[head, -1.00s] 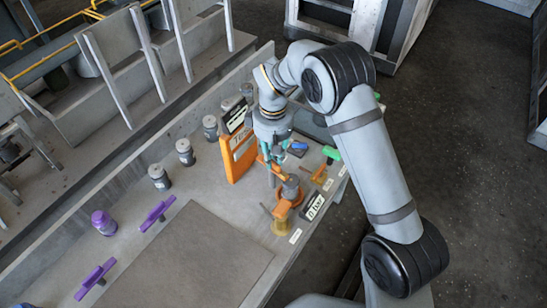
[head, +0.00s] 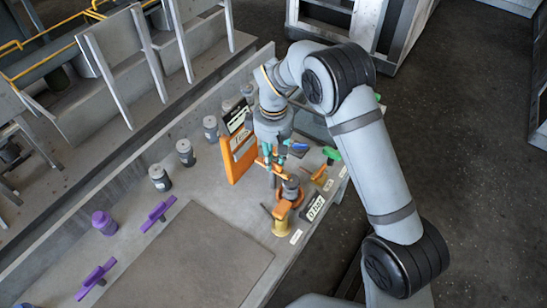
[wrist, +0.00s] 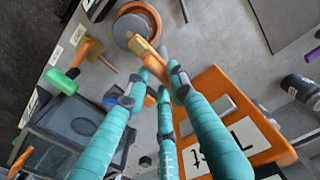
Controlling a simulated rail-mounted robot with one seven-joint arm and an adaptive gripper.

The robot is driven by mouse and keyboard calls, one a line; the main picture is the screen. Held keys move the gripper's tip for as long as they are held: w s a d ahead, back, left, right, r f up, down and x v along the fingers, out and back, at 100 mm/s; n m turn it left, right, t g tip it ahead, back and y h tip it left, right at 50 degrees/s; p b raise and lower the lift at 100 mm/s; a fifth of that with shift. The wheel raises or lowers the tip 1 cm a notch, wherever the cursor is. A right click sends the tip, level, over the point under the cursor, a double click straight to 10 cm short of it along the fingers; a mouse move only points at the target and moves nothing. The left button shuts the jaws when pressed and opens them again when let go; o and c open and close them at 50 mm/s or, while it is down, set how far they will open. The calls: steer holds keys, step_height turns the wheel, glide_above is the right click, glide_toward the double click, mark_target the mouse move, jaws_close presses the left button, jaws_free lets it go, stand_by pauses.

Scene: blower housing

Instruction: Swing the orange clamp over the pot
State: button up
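The pot (head: 291,188) is a grey round piece with an orange base near the bench's right edge. It also shows at the top of the wrist view (wrist: 133,28). The orange clamp (wrist: 144,50) extends from between my fingertips towards the pot, and its end overlaps the pot's near rim in that view. In the head view the clamp (head: 284,177) is partly hidden by my gripper. My gripper (wrist: 165,72) has teal fingers; its tips are close together, shut on the orange clamp. The height gap between clamp and pot cannot be told.
An orange labelled board (head: 239,152) stands upright close to my gripper. A green-handled tool (head: 331,153) and a yellow piece (head: 281,218) lie nearby. Several grey canisters line the back. Purple handles (head: 158,215) stand left of a bare dark mat (head: 205,258).

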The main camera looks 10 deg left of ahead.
steer(key=shift+o, duration=1.3)
steer(key=shift+r, duration=0.15)
step_height(320, 180, up, 12)
steer(key=shift+f, duration=0.25)
step_height(320, 180, down, 12)
steer(key=shift+r, duration=0.15)
